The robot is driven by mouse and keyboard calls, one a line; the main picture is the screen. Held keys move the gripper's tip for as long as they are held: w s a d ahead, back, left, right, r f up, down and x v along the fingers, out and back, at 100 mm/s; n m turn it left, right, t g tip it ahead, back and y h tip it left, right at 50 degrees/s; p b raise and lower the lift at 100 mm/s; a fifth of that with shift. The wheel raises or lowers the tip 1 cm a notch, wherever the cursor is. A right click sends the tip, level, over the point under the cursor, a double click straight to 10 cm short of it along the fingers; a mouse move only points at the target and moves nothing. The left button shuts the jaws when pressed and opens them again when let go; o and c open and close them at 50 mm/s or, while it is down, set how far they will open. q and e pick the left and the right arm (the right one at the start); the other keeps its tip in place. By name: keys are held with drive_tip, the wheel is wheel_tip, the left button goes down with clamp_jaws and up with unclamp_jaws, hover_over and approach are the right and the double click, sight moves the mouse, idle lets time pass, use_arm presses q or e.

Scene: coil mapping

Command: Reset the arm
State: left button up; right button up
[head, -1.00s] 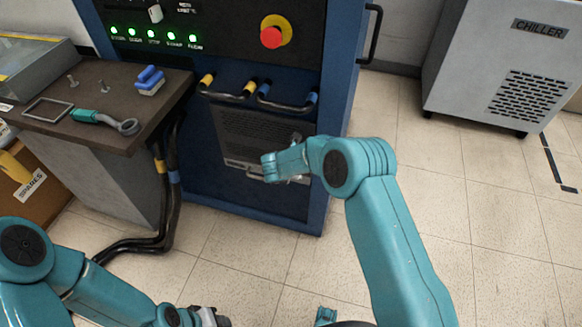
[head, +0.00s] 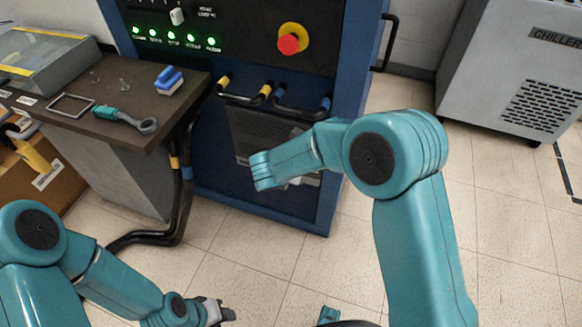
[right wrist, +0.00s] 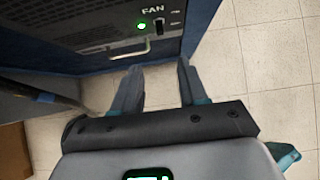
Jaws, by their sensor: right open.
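My right arm (head: 405,200) is raised and bent in front of the blue cabinet, its forearm pointing at the cabinet's lower grille. In the head view its gripper is mostly hidden behind the forearm. In the right wrist view my right gripper (right wrist: 158,64) is open, with nothing between its fingers, over pale floor just off the cabinet's fan panel. My left arm (head: 110,285) is low at the bottom left. My left gripper (head: 216,312) is small at the bottom edge, and its jaws cannot be made out.
The blue cabinet (head: 225,165) has green lights, a red stop button (head: 289,43) and hoses. A lit FAN switch (right wrist: 159,25) is close by. A chiller (head: 510,75) stands right. Floor between is clear.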

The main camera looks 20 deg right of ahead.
idle(0.5)
drive_tip(key=s+a+f+m+g+y, duration=0.1)
drive_tip(key=s+f+m+g+y, duration=0.15)
drive_tip(key=s+f+m, duration=0.55)
drive_tip(key=s+f+m+g+y, duration=0.2)
drive_tip(key=s+f+m+y, duration=0.1)
drive_tip(key=s+m, duration=0.9)
drive_tip(key=s+a+f+m+g+y, duration=0.1)
drive_tip(key=s+f+m+g+y, duration=0.15)
drive_tip(key=s+f+m, duration=0.55)
wheel_tip(320, 180, up, 19)
drive_tip(key=m+t+p, duration=0.1)
drive_tip(key=m+p, duration=0.2)
drive_tip(key=p, duration=1.3)
drive_tip(key=shift+s+d+f, duration=0.2)
drive_tip(key=shift+d, duration=0.15)
